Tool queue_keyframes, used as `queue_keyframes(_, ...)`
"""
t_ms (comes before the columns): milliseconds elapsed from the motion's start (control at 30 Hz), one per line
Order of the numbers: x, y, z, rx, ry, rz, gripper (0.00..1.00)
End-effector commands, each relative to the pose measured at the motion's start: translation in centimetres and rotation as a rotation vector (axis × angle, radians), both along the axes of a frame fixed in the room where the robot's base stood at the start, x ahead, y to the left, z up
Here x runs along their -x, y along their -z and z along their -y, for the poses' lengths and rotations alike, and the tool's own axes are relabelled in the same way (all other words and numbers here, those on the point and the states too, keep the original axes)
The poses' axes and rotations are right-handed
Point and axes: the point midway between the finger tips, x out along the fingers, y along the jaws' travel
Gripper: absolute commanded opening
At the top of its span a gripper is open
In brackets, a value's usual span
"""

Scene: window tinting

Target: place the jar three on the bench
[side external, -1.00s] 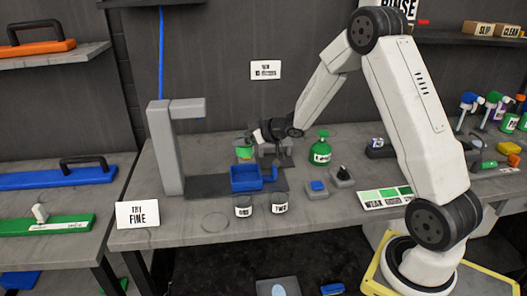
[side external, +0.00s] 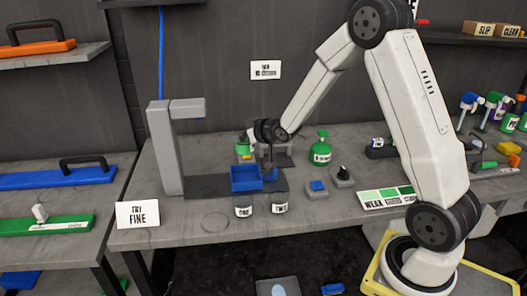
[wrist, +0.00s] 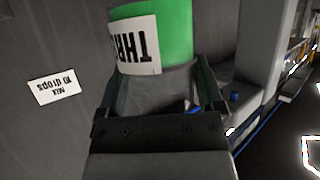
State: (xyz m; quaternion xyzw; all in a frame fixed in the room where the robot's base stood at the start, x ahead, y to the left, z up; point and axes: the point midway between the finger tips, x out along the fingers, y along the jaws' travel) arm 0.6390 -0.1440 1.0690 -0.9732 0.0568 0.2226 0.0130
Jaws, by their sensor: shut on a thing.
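The jar is behind the blue tray (side external: 246,179). I cannot tell whether its base touches anything. Jar one (side external: 244,211) and jar two (side external: 280,208) stand near the front edge.
A grey stand (side external: 165,150) rises to the left of the jar. A sign (side external: 137,214) stands at the front left.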

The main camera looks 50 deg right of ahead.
Motion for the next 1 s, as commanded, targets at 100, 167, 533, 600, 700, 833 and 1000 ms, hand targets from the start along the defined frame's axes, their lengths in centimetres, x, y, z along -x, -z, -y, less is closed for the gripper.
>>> queue_keyframes(100,0.3,-0.1,0.1,0.000,0.051,0.000,0.25)
queue_keyframes(167,0.5,-0.1,0.2,-0.001,0.077,0.000,0.25)
queue_keyframes(533,1.9,0.1,0.9,0.000,0.248,0.000,0.25)
queue_keyframes(600,2.3,0.2,1.1,0.000,0.282,0.000,0.25)
queue_keyframes(700,2.9,0.3,1.4,0.000,0.334,-0.001,0.25)
queue_keyframes(833,3.9,0.6,1.7,0.000,0.407,-0.001,0.25)
queue_keyframes(1000,5.4,1.0,2.2,0.001,0.513,-0.001,0.25)
